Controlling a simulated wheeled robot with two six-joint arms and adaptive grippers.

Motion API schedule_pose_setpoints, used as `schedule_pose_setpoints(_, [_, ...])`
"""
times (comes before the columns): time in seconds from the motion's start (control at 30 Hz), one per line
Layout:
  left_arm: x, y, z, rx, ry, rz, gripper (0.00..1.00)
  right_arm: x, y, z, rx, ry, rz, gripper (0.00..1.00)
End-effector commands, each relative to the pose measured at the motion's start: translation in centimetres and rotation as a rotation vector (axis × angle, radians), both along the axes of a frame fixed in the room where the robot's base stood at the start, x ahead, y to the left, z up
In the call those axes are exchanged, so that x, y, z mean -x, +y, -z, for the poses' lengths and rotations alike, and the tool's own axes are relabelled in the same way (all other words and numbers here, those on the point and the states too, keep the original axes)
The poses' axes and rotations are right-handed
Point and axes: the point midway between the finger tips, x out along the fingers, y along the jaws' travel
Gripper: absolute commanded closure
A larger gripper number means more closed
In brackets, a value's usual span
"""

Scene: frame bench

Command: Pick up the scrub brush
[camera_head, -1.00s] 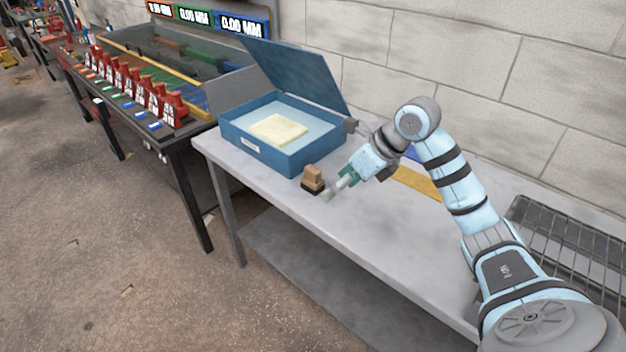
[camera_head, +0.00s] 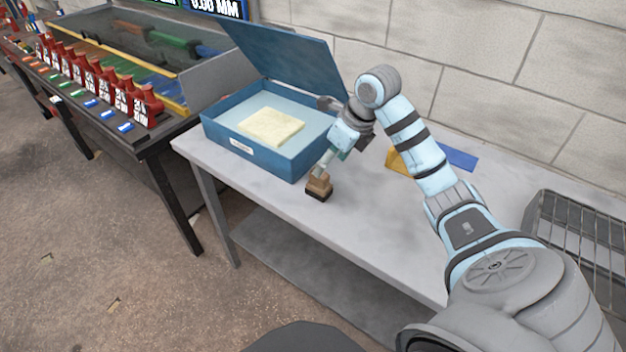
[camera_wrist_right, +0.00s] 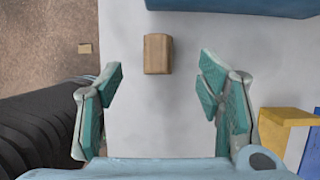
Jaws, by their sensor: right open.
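The scrub brush (camera_head: 319,186) is a small brown wooden block with a dark underside, standing on the grey bench just in front of the blue box. In the right wrist view its brown top (camera_wrist_right: 158,54) shows between the lines of the fingers, a little beyond their tips. My right gripper (camera_head: 322,169) is at the brush's top in the head view; whether it touches cannot be told. In the right wrist view this gripper (camera_wrist_right: 161,78) is open with teal pads spread wide and nothing between them. My left gripper is not in view.
The open blue box (camera_head: 290,163) with a pale yellow block (camera_head: 271,127) stands close behind the brush. A yellow piece (camera_head: 397,163) and a blue piece (camera_head: 458,158) lie to the right, near a wire rack (camera_head: 585,235). The bench front (camera_head: 270,200) is clear.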

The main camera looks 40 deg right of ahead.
Motion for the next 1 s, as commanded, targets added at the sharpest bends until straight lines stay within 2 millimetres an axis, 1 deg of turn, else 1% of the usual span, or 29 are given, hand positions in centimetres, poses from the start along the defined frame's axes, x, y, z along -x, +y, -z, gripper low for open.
schedule_pose_setpoints(0.03, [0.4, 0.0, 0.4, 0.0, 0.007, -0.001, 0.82, -0.3, 0.2, 1.5, -0.004, 0.003, 0.001, 0.39])
schedule_pose_setpoints(0.1, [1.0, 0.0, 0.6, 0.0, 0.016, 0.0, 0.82, -0.9, 0.3, 3.0, -0.002, 0.004, 0.003, 0.39])
schedule_pose_setpoints(0.2, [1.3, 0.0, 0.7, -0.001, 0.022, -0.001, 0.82, -1.5, 0.4, 4.4, -0.001, 0.001, 0.004, 0.39])
schedule_pose_setpoints(0.27, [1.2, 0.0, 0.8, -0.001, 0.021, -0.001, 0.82, -1.9, 0.6, 5.0, -0.002, 0.001, 0.002, 0.39])
schedule_pose_setpoints(0.43, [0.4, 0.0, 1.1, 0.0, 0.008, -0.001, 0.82, -3.6, 1.7, 7.6, -0.004, 0.002, -0.001, 0.39])
schedule_pose_setpoints(0.5, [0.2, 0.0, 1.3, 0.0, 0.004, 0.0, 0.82, -4.0, 1.7, 8.7, -0.002, 0.002, 0.0, 0.39])
schedule_pose_setpoints(0.6, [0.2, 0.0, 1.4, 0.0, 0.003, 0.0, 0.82, -4.3, 1.8, 9.3, 0.0, 0.0, -0.001, 0.39])
schedule_pose_setpoints(0.77, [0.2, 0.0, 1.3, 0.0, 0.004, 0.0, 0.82, -4.3, 1.7, 9.2, 0.001, 0.0, -0.002, 0.39])
schedule_pose_setpoints(1.0, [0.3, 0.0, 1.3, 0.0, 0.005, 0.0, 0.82, -4.3, 1.7, 9.2, 0.001, 0.0, -0.002, 0.78])
